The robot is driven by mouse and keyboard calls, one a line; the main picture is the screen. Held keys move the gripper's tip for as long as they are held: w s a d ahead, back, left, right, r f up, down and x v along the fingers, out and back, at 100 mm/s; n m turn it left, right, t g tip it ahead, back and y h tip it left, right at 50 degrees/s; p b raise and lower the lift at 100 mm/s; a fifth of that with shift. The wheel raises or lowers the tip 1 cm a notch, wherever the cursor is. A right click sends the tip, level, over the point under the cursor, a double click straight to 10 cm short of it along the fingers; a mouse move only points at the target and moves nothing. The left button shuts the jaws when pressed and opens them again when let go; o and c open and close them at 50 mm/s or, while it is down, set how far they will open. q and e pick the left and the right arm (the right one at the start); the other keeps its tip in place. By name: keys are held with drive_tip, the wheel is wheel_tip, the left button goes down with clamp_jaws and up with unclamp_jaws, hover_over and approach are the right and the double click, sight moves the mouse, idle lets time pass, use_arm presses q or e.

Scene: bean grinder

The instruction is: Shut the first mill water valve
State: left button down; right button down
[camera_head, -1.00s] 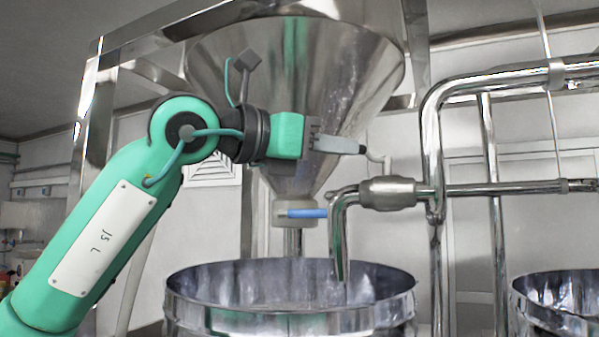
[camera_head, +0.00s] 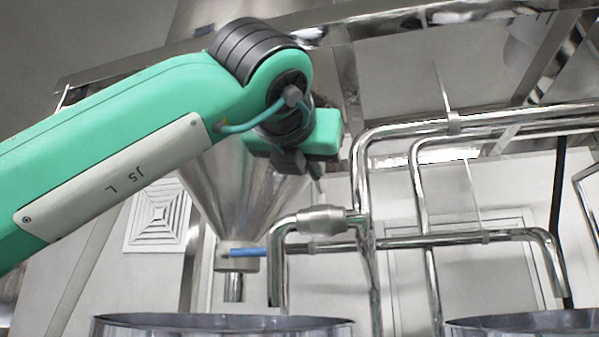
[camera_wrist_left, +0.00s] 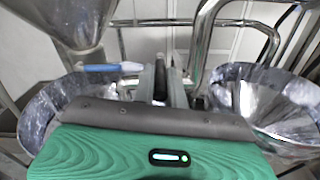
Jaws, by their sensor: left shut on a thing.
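The first mill water valve has a thick steel body (camera_head: 322,220) in the pipe above the left drum, with a spout bending down on its left. My left gripper (camera_head: 318,172) is just above this valve body, partly hidden by my own arm. In the left wrist view the gripper's fingers (camera_wrist_left: 161,82) are close together around a narrow dark part, which seems to be the valve's handle. The handle is mostly hidden, so its exact angle cannot be told. My right gripper is in neither view.
A steel hopper (camera_head: 235,195) with a blue-handled outlet (camera_head: 247,252) stands left of the valve. Steel pipes (camera_head: 362,180) rise close on the right. Two open drums stand below, left (camera_head: 220,322) and right (camera_head: 520,322). A steel frame beam (camera_head: 300,22) crosses above.

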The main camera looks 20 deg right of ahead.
use_arm(q)
drive_tip(key=shift+r, duration=0.1)
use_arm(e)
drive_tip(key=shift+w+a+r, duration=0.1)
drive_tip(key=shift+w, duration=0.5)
use_arm(q)
drive_tip(key=c, duration=1.4)
unclamp_jaws()
drive_tip(key=shift+c, duration=0.2)
drive_tip(key=shift+d, duration=0.1)
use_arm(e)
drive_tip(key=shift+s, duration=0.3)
use_arm(q)
drive_tip(key=shift+s, duration=0.1)
